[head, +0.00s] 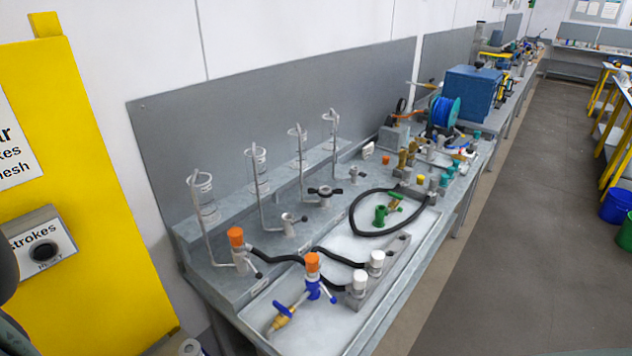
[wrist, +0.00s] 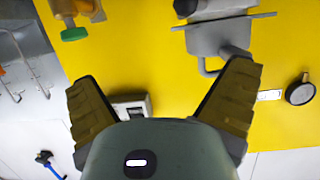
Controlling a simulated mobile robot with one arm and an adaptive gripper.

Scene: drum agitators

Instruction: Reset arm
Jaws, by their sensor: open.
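My gripper (wrist: 160,112) shows in the wrist view with its two dark ridged fingers spread wide apart and nothing between them. It faces a yellow panel (wrist: 185,65). A small light box (wrist: 132,104) on that panel shows just past the palm, partly hidden by it. In the head view the yellow panel (head: 95,200) stands at the left, with a grey box with a black round button (head: 40,252) labelled "strokes" and "reset". My gripper's fingers cannot be made out in the head view; a dark part of mine shows at its lower left edge.
A grey workbench (head: 215,285) runs along the wall with glass tubes, valves with orange caps, black hoses and a blue box (head: 470,95). In the wrist view a grey bracket (wrist: 220,40) juts from the yellow panel near the right finger.

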